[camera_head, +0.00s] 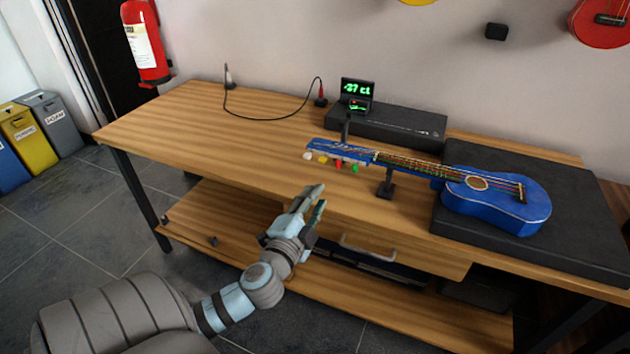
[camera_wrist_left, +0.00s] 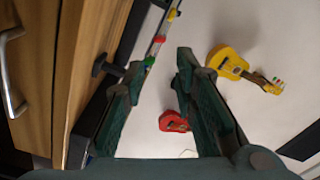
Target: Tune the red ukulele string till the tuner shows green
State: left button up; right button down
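The blue ukulele (camera_head: 520,207) lies with its body on a black block and its neck on a small black stand (camera_head: 387,184). Its headstock points left, with white, yellow, red and green pegs along the near edge. The red peg (camera_head: 337,164) also shows in the left wrist view (camera_wrist_left: 158,39). The tuner (camera_head: 357,94) behind the headstock shows green digits that look like -37, with a small scale below. My left gripper (camera_head: 317,199) is open and empty in front of the table edge, below and apart from the pegs. My right gripper is out of view.
The wooden table (camera_head: 190,120) is clear on its left. A cable with plugs lies at the back. A black case (camera_head: 400,122) sits behind the ukulele's neck. A drawer handle (camera_head: 367,249) sticks out below the tabletop near my left gripper.

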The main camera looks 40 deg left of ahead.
aim_at(337, 167)
pick_arm(q)
jog(key=shift+r, duration=0.1)
notch_tip(337, 167, up, 5)
jog(key=a+m+g+y+p, duration=0.1)
jog(key=a+m+y+p, duration=0.1)
jog(key=p, duration=0.9)
notch_tip(337, 167, down, 5)
jog(key=d+m+t+h+p, duration=0.1)
jog(key=d+m+h+p, duration=0.15)
jog(key=m, duration=1.35)
jog(key=shift+y, duration=0.25)
jog(key=b+x, duration=0.1)
jog(key=x, duration=0.5)
jog(key=b+x, duration=0.1)
jog(key=x, duration=0.5)
jog(key=shift+w+a+f+b, duration=0.15)
jog(key=shift+a+f+b, duration=0.1)
jog(key=shift+b, duration=0.1)
jog(key=shift+w+a+r, duration=0.1)
jog(key=shift+w+r, duration=0.05)
jog(key=shift+w, duration=0.2)
grip_shut()
